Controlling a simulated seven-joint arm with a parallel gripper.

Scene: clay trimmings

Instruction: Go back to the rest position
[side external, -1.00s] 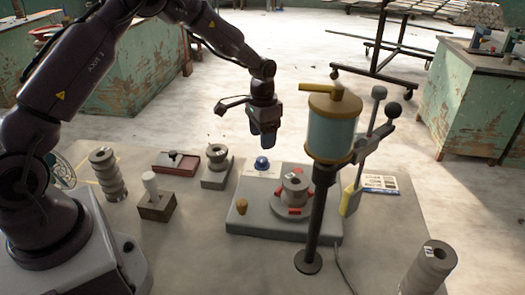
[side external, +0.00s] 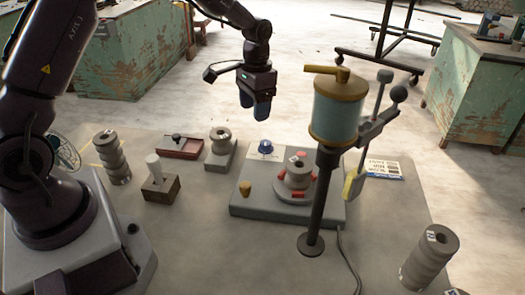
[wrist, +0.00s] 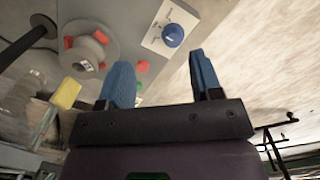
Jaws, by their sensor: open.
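My gripper (side external: 255,110) hangs in the air above the back of the table in the side view, fingers pointing down. Its two blue fingers stand apart with nothing between them, as the wrist view (wrist: 160,85) also shows. It is well above and behind the grey base unit (side external: 250,208), touching nothing. On that unit a grey clay spool (side external: 297,172) sits on a round plate among red blocks; the spool also shows at the upper left of the wrist view (wrist: 82,52).
A post with a teal canister (side external: 337,120) stands at the unit's front right. Another spool on a block (side external: 220,148), a red tray (side external: 181,146), a white-handled block (side external: 160,186) and stacked spools (side external: 112,158) stand left; another stack (side external: 430,257) stands front right.

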